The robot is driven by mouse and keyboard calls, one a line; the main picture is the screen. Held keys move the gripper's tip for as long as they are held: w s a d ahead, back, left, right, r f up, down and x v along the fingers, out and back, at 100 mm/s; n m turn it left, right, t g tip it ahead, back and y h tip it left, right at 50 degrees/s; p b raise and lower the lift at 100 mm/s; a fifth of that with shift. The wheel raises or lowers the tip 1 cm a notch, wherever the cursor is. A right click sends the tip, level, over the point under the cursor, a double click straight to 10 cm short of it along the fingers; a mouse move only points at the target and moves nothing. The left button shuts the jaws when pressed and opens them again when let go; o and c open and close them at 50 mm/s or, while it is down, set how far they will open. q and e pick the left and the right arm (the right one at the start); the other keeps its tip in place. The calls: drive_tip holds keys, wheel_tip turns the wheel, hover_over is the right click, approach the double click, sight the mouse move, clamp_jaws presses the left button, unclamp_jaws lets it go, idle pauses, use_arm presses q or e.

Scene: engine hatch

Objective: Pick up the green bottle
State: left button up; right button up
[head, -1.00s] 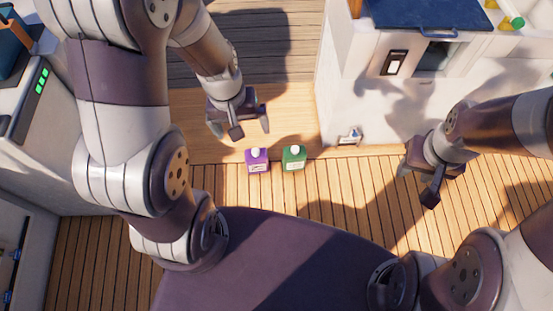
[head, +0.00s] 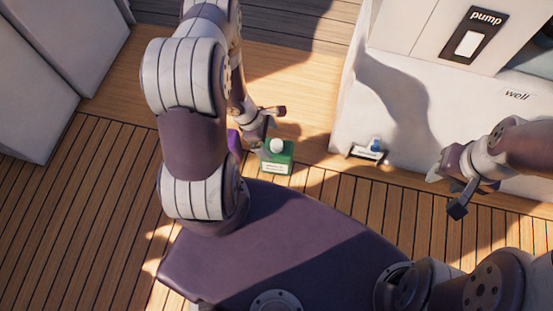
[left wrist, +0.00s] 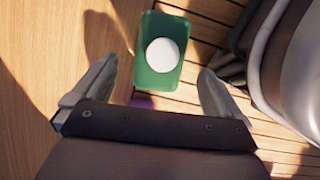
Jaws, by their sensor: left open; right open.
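The green bottle (head: 277,162) with a white cap stands upright on the deck, in front of my base in the head view. In the left wrist view the green bottle (left wrist: 160,79) is seen from above, just beyond the fingertips and between their lines. My left gripper (head: 272,118) is open and beside the bottle; its fingers (left wrist: 155,85) show apart and empty. My right gripper (head: 448,192) is open and empty, well to the right. A purple bottle (head: 235,143) is mostly hidden behind my left arm.
A white cabinet (head: 400,115) with a "pump" panel (head: 475,35) stands at the right. Grey cabinets (head: 50,70) stand at the far left. Wooden deck (head: 85,205) is clear at the left.

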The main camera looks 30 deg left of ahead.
sight(274, 144)
use_arm(q)
drive_tip(key=b+x, duration=0.4)
drive_tip(key=x, duration=0.2)
drive_tip(key=shift+d, duration=0.15)
drive_tip(key=shift+r, duration=0.1)
clamp_jaws()
